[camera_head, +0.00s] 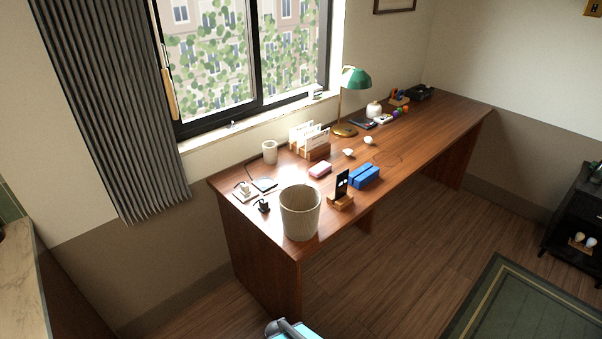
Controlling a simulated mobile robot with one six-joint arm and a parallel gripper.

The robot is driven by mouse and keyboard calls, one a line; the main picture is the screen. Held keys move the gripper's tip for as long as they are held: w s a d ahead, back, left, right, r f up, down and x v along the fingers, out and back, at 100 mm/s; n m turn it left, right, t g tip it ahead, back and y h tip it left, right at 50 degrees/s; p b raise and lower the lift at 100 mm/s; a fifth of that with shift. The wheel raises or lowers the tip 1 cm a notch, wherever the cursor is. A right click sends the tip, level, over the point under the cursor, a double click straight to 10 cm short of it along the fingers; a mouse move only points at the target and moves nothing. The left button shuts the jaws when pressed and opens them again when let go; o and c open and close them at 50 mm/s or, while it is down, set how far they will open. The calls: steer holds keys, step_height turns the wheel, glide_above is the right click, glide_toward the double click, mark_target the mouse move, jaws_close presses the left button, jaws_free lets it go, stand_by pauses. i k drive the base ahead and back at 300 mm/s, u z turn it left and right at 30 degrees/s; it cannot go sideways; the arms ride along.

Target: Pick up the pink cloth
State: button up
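The pink cloth (320,170) looks like a small, folded, block-like piece lying flat on the wooden desk (405,139). It lies behind the woven basket and left of a blue block-like object, apart from both. Its top and front side show, and nothing covers it.
The tall woven basket (300,212) stands at the desk's near end. Close by are the blue object (364,177), a phone on a wooden stand (341,193) and a letter rack (313,145). A green lamp (354,79) stands farther back. Floor in front is clear.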

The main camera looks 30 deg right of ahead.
mark_target(322, 167)
steer(key=z, duration=1.15)
steer(key=k, duration=0.1)
steer(key=u, duration=2.5)
steer(key=k, duration=0.25)
steer(key=u, duration=2.3)
steer(key=k, duration=1.05)
steer(key=z, duration=0.05)
